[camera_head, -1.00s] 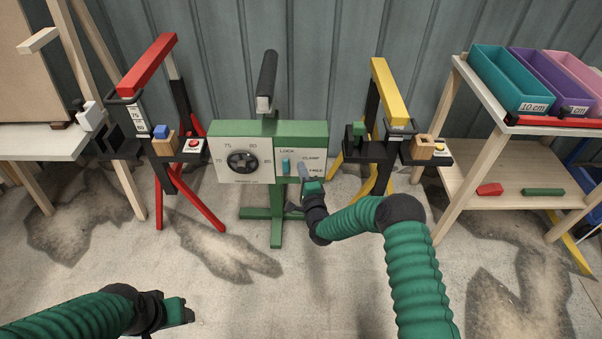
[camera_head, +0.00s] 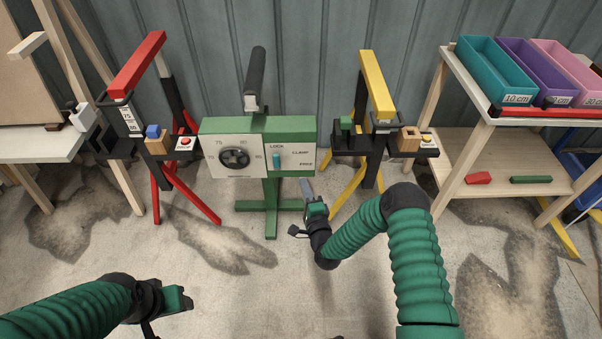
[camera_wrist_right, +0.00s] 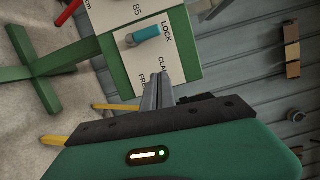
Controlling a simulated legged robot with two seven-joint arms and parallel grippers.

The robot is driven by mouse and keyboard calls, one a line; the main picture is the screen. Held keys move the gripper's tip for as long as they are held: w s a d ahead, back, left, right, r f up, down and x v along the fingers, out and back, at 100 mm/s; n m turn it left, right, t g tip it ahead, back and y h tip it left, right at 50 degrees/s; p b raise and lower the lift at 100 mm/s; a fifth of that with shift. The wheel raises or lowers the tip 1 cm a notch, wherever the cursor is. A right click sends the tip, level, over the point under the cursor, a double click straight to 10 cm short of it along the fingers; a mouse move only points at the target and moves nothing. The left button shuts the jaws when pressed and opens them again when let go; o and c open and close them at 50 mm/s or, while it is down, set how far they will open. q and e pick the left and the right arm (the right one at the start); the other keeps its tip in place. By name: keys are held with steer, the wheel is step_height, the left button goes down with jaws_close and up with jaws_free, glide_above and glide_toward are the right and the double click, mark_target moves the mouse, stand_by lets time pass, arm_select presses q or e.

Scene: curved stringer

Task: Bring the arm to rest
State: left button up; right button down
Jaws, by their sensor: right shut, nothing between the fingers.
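My right gripper (camera_head: 307,190) is shut and empty, in front of and below the right end of the green stand's control box. In the right wrist view its closed fingers (camera_wrist_right: 157,93) point toward the panel, over the lower edge of the lettering. The green stand (camera_head: 271,190) carries a white panel with a black dial (camera_head: 235,158) and a teal lever (camera_head: 277,160) under the word LOCK. The lever also shows in the right wrist view (camera_wrist_right: 146,35). My left gripper (camera_head: 178,299) is low at the left, above the floor; its fingers are too unclear to read.
A red trestle (camera_head: 138,66) stands left of the green stand, a yellow trestle (camera_head: 376,85) right of it. A wooden shelf (camera_head: 478,121) with coloured bins is at the right. Concrete floor in front is free.

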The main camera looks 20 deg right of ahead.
steer(key=s+a+r+n+g+y, duration=0.35)
steer(key=n+g, duration=0.35)
steer(key=n, duration=0.4)
steer(key=s+d+r+n+g+h, duration=0.1)
steer(key=s+d+r+n+g, duration=0.2)
steer(key=s, duration=1)
steer(key=s+r+n+g+h, duration=0.25)
steer(key=s+n+g, duration=0.25)
steer(key=s, duration=0.8)
arm_select(q)
steer(key=w+p+v, duration=0.3)
steer(key=p+v, duration=1.1)
steer(key=p, duration=0.1)
steer(key=w+r+p+v, duration=0.1)
steer(key=w+p+v, duration=0.2)
steer(key=p+v, duration=1.2)
steer(key=shift+w+a+r, duration=0.15)
steer(key=shift+w+r, duration=0.05)
steer(key=shift+r, duration=0.35)
arm_select(e)
step_height(320, 180, up, 31)
steer(key=s, duration=0.1)
steer(key=shift+d+r+g+y, duration=0.15)
steer(key=shift+d+g+y, duration=0.05)
steer(key=shift+g+y, duration=0.1)
